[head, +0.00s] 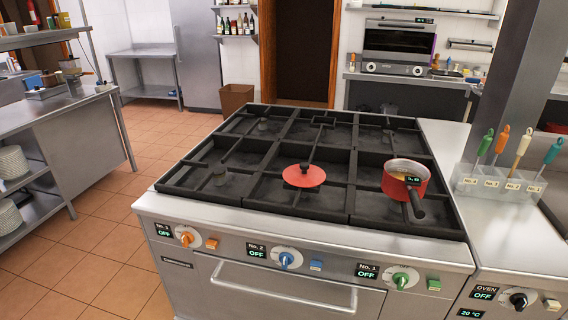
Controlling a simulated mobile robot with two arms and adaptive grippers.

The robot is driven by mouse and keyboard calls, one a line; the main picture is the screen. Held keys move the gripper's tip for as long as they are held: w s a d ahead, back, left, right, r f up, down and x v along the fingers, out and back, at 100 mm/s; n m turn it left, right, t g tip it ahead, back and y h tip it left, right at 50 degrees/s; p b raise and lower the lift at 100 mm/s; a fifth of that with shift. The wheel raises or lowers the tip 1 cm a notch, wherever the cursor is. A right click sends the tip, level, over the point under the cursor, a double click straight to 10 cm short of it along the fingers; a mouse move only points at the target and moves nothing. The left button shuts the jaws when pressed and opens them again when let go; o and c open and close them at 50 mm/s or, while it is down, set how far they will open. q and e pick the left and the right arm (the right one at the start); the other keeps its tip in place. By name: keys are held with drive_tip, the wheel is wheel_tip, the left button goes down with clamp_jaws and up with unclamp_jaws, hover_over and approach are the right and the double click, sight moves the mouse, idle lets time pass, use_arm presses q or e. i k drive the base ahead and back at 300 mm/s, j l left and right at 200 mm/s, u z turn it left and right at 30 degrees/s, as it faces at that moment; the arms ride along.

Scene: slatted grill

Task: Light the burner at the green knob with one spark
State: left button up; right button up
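The green knob (401,280) is on the front panel of the stove, at the right. The display (367,271) left of it reads "No. 1 OFF". A green button (434,284) sits just right of the knob. A red pot (409,178) with a dark handle stands on the front right grate, with a small display at its rim. A red disc-shaped lid or pan (304,176) lies on the front middle grate. No flame shows. Neither of my grippers is in view.
A blue knob (287,260) and an orange knob (186,237), each with a button and an OFF display, are further left. An oven knob (518,301) is at the lower right. Coloured-handled utensils stand in a clear holder (494,186) on the right counter.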

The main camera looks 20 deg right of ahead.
sight(400, 279)
drive_tip(key=z, duration=1.65)
